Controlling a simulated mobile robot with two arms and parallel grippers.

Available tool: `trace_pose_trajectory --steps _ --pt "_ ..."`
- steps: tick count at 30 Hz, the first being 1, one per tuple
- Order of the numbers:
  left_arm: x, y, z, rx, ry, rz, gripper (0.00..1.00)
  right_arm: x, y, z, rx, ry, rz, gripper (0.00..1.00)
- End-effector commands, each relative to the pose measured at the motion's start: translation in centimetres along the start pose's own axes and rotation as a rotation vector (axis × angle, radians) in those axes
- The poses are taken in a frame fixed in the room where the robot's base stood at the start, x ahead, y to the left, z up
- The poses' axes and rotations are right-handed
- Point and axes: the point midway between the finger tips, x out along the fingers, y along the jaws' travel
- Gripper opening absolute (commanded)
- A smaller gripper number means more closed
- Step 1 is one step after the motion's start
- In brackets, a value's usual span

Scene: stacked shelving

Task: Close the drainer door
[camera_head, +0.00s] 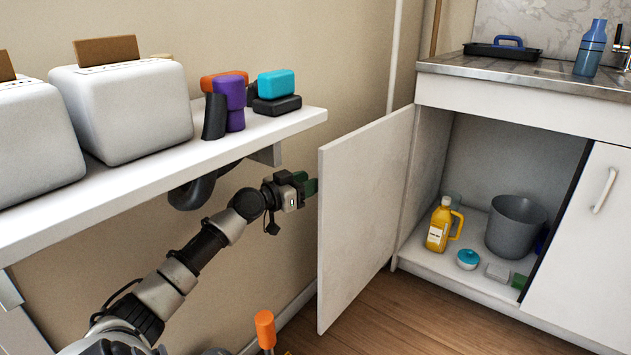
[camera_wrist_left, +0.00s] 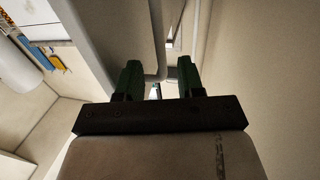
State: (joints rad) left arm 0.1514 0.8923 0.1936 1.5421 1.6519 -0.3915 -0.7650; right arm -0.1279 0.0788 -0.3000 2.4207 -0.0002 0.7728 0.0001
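The drainer door (camera_head: 364,205) is the white cabinet door under the sink counter. It stands wide open, swung out to the left of the cabinet opening. My left gripper (camera_head: 312,187) is beside the door's free edge, on the wall side. Its fingertips are close to the edge; I cannot tell whether they touch it. In the left wrist view the two green fingers (camera_wrist_left: 159,82) are spread apart with nothing between them. The grey surface at the left of that view may be the door (camera_wrist_left: 108,35). My right gripper is not in view.
The open cabinet holds a yellow bottle (camera_head: 439,225), a grey bucket (camera_head: 515,226) and a blue-lidded jar (camera_head: 467,259). A closed door (camera_head: 590,240) is at right. A shelf (camera_head: 290,124) with toasters (camera_head: 130,105) hangs above my left arm. The wooden floor (camera_head: 420,320) before the cabinet is clear.

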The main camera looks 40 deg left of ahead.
Motion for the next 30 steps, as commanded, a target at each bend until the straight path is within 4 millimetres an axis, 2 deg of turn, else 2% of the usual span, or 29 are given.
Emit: trace_pose_trajectory --steps 3,7,19,20,27,30 --pt "1.5 -0.1 0.0 0.000 0.002 -0.001 0.38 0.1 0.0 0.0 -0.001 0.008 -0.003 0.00" --pt "2.5 0.0 0.0 0.001 0.001 -0.001 0.38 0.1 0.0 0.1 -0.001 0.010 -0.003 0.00" --pt "3.0 0.0 0.0 0.001 -0.001 0.000 0.38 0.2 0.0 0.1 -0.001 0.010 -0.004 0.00" --pt "3.0 0.0 0.0 0.001 -0.001 0.000 0.36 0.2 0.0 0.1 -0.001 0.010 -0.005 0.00" --pt "3.0 0.0 0.0 0.001 -0.001 0.000 0.00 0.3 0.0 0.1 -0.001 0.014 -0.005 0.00" --pt "3.0 0.0 0.0 0.001 -0.001 0.000 0.00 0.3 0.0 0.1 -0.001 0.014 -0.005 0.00"
